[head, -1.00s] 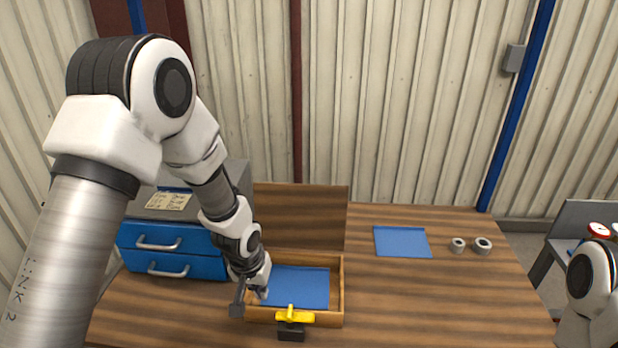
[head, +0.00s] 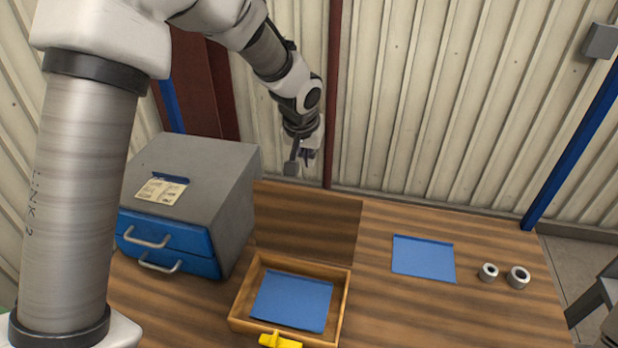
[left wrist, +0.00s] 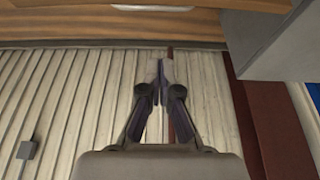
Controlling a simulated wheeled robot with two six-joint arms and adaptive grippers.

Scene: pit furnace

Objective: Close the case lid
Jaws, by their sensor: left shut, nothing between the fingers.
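The case (head: 344,300) is a shallow open wooden box with a blue lining, on the bench. Its lid (head: 308,222) is a dark brown panel raised behind the box, so the case stands open. A yellow catch (head: 280,341) is at the case's front, cut by the picture's lower edge. My left gripper (head: 306,158) is shut and empty, above the lid's top edge and near the wall, apart from the lid. Its closed fingers also show in the left wrist view (left wrist: 163,68). My right gripper is out of view.
A grey cabinet (head: 205,170) with blue drawers stands left of the case. A blue sheet (head: 423,258) and two metal rings (head: 488,272) (head: 518,277) lie to the right. The corrugated wall (head: 440,110) rises close behind the bench.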

